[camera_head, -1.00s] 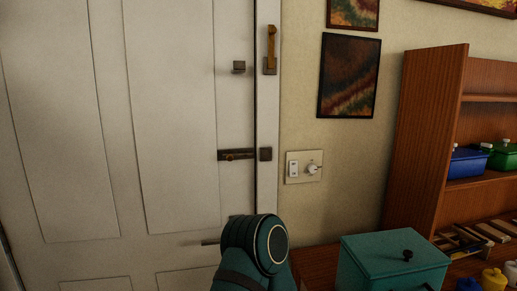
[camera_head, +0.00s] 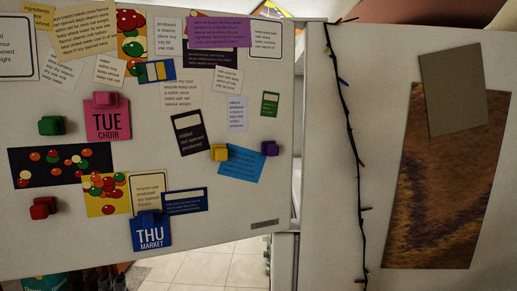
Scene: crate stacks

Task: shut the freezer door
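A large white door panel (camera_head: 60,235), covered with notes and magnets, fills the left of the head view. It appears to be an upper refrigerator or freezer door swung out from the body, as tiled floor shows below its lower edge. I cannot tell for certain that it is the freezer door. Its right edge meets a narrow vertical gap beside a white side panel (camera_head: 325,200), which looks like the appliance's side. A lower white part (camera_head: 284,262) shows beneath the door's right end. The inside of the appliance is hidden. Neither of my grippers is in view.
A dark string of lights (camera_head: 352,140) hangs down the side panel. A brown picture (camera_head: 440,190) and a grey sheet (camera_head: 466,90) are on it. Pale floor tiles (camera_head: 205,268) lie below the door. Dark coloured items (camera_head: 85,278) stand at lower left.

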